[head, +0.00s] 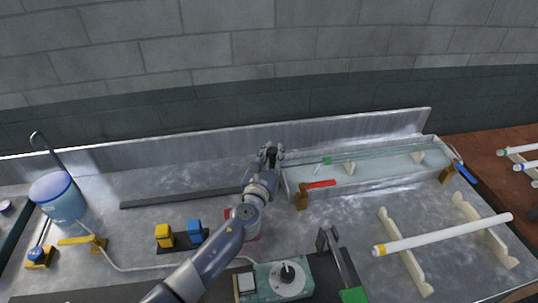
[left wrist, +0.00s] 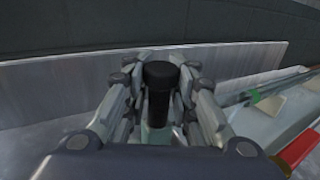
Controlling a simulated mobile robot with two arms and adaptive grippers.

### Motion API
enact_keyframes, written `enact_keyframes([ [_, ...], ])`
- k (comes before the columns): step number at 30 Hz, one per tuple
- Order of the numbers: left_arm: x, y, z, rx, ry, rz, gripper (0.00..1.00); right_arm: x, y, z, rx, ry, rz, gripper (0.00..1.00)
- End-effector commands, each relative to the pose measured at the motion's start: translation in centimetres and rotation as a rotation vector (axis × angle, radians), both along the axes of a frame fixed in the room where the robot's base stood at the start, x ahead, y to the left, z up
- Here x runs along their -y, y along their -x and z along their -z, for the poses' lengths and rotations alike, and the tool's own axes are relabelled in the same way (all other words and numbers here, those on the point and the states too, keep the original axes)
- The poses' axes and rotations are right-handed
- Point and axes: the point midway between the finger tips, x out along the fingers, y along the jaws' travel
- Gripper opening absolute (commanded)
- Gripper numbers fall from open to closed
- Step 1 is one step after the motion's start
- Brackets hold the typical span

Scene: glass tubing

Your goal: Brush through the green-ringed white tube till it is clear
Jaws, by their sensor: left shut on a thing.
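A white tube with a green end ring (head: 517,149) lies on a rack on the brown table at the far right. A second green band (head: 327,161) sits on a thin, clear-looking rod or tube in the long trough (head: 365,185); the band also shows in the left wrist view (left wrist: 255,96). What the handle joins is hidden. My right gripper is not in view.
A yellow-ringed white tube (head: 445,235) lies on two wooden cradles at the right. A red piece (head: 320,184) lies at the trough's near edge. A control box (head: 283,280), yellow block (head: 165,235), blue block (head: 195,231) and blue bucket (head: 60,200) stand on the metal bench.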

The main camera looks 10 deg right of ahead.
Motion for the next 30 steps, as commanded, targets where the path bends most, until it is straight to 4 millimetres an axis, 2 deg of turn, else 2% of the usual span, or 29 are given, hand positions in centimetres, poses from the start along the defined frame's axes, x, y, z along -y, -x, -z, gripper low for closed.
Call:
enact_keyframes([
  [1, 0.2, 0.4, 0.9, -0.013, -0.004, 0.009, 0.0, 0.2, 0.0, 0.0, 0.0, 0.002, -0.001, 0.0],
  [4, 0.2, 0.4, 0.9, -0.013, -0.005, 0.009, 0.0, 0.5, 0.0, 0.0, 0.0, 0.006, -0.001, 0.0],
  [5, 0.2, 0.4, 0.9, -0.013, -0.005, 0.008, 0.25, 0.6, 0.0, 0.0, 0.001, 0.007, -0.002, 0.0],
  [6, 0.2, 0.4, 0.9, -0.012, -0.005, 0.008, 0.34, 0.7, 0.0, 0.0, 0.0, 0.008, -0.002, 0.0],
  [7, 0.2, 0.4, 0.9, -0.012, -0.005, 0.007, 0.38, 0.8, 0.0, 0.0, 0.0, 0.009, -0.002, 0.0],
  [20, -0.2, 0.5, 0.4, -0.004, -0.002, 0.002, 0.38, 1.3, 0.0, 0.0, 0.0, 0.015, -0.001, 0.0],
  [30, -2.2, 4.2, 0.4, -0.006, -0.002, 0.004, 0.38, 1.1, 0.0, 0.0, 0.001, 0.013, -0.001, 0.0],
])
